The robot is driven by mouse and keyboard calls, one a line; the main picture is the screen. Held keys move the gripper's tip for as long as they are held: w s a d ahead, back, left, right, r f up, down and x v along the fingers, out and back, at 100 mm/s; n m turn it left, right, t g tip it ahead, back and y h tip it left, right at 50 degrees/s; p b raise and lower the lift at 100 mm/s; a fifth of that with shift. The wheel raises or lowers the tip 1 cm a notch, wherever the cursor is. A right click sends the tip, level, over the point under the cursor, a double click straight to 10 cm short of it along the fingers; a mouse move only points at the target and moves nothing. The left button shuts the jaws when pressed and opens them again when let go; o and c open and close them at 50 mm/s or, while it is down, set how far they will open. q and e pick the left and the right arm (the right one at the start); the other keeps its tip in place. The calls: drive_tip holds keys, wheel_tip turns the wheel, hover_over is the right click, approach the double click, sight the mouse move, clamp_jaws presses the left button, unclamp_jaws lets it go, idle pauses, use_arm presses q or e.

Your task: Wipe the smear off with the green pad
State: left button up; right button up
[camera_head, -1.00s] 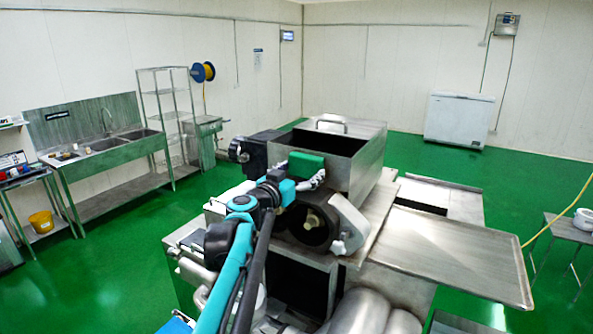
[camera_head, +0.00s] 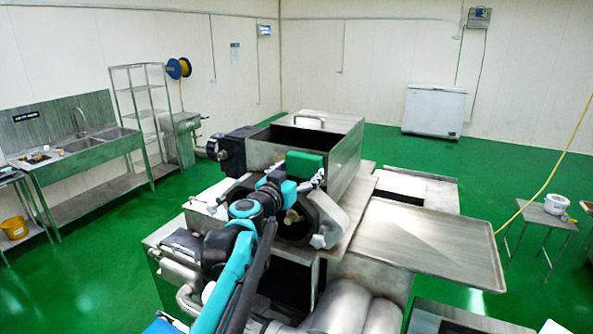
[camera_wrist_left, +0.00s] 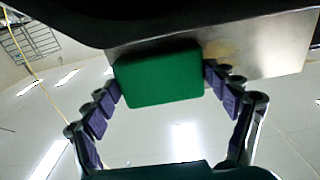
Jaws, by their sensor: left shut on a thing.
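The green pad (camera_head: 304,165) is held at the front face of the machine's steel hopper (camera_head: 345,158). My left gripper (camera_head: 308,177) is shut on it. In the left wrist view the green pad (camera_wrist_left: 160,76) sits between the two fingers of my left gripper (camera_wrist_left: 165,82), with the steel panel (camera_wrist_left: 255,50) just behind it. I cannot tell whether the pad touches the steel. I see no smear in either view; the pad and arm cover part of the hopper front. My right gripper is not in view.
Below the pad is the machine's round dark opening (camera_head: 290,222). A flat steel tray (camera_head: 430,240) juts out to the right. A motor housing (camera_head: 232,150) stands left of the hopper.

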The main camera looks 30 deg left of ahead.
use_arm(q)
drive_tip(key=shift+s+a, duration=0.2)
drive_tip(key=shift+a, duration=1.55)
drive_tip(key=shift+s+a, duration=0.15)
drive_tip(key=shift+a, duration=1.65)
drive_tip(key=shift+s+a, duration=0.2)
drive_tip(key=shift+a, duration=1.55)
drive_tip(key=shift+s+d, duration=0.1)
drive_tip(key=shift+s+d, duration=0.15)
drive_tip(key=shift+s, duration=1.3)
drive_tip(key=shift+s+d, duration=0.15)
drive_tip(key=shift+s, duration=1.25)
drive_tip(key=s, duration=0.3)
drive_tip(key=shift+d+p, duration=0.2)
drive_tip(key=shift+p, duration=0.2)
